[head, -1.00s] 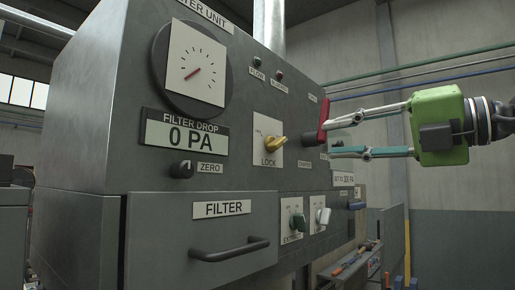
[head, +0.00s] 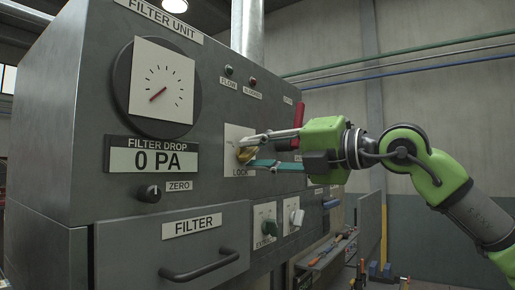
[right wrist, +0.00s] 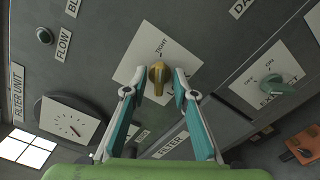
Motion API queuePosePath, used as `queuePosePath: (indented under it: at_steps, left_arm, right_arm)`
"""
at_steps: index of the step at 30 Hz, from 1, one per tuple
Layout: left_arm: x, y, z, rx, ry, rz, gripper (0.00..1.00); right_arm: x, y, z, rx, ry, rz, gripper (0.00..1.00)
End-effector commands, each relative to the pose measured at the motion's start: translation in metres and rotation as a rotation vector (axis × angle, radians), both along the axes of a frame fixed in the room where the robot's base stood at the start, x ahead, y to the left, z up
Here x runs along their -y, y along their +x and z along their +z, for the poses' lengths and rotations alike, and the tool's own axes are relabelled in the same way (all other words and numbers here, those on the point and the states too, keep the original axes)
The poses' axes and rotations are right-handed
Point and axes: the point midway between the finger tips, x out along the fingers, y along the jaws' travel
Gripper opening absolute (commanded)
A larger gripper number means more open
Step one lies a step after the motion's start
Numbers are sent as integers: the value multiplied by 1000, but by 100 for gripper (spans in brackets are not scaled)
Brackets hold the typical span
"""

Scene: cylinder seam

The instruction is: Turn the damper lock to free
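The yellow knob (head: 246,154) sits on a pale plate marked LOCK (head: 236,133) on the grey filter unit. It also shows in the right wrist view as a yellow knob (right wrist: 159,74), with its plate (right wrist: 140,60) partly covered by my fingers. My right gripper (head: 247,152) reaches in from the right. In the right wrist view the right gripper (right wrist: 160,82) is open, one finger on each side of the knob, with narrow gaps visible between fingers and knob. Part of the plate's lettering is hidden. My left gripper is not in view.
A red lever (head: 299,114) stands just behind my right gripper.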

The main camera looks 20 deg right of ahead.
Motion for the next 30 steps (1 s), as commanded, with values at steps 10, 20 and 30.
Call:
queuePosePath:
  at_steps: [10, 20, 30]
  left_arm:
    - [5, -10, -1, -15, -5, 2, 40]
    - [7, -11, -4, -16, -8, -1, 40]
    - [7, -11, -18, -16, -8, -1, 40]
  right_arm:
    - [0, 0, 0, 0, 0, 0, 0]
    - [0, 0, -2, 9, -14, 0, 0]
    - [-1, 0, -3, 122, -158, 2, 0]
